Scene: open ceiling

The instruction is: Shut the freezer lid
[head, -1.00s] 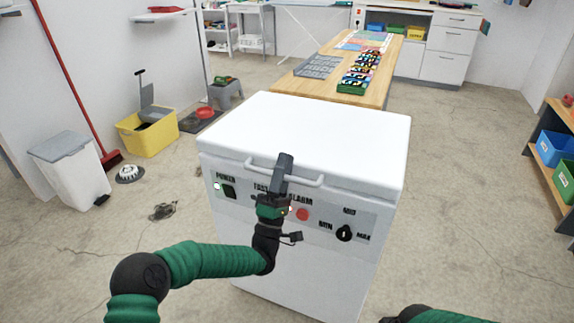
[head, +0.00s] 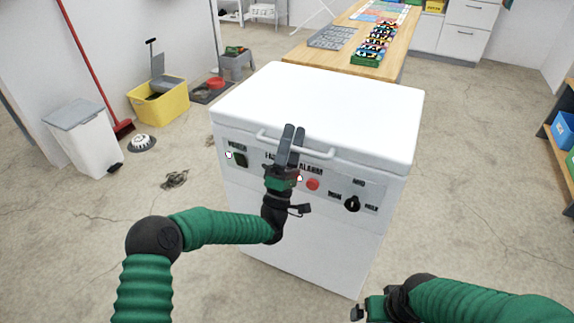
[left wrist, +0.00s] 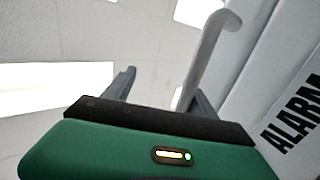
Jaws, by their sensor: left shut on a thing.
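The white chest freezer (head: 310,235) stands in front of me in the head view. Its lid (head: 325,105) lies flat over the body, with a seam along the front. The lid's white bar handle (head: 318,173) runs along the front edge; it also shows in the left wrist view (left wrist: 213,45). My left gripper (head: 294,130) is at the handle, fingers pointing up, shut on it with the bar between the fingers. The fingers hide part of the bar. My right gripper (head: 368,308) is low at the right, partly cut off, away from the freezer; its jaws are unclear.
The freezer's front panel has a red button (head: 313,184) and a black knob (head: 352,203). A wooden table (head: 345,62) stands behind it. A white bin (head: 82,140) and yellow bucket (head: 160,103) are at the left. Floor at both sides is mostly clear.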

